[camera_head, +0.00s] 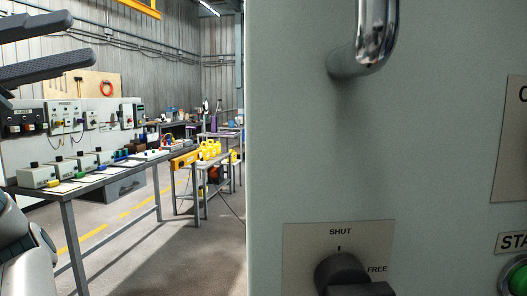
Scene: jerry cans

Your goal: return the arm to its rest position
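My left gripper (95,42) is at the upper left of the head view. Its two dark grey fingers reach in from the left edge, apart, with nothing between them. A pale part of my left arm (25,250) shows at the lower left. My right gripper is not in view. The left gripper appears clear of the large grey-green cabinet (290,150) that fills the right half.
The cabinet bears a chrome handle (375,35), a black knob (345,272) under "SHUT", and a green button (518,279) at the right edge. A long bench (110,178) with several small boxes stands left. Yellow cans (209,150) stand farther back. Open floor lies between.

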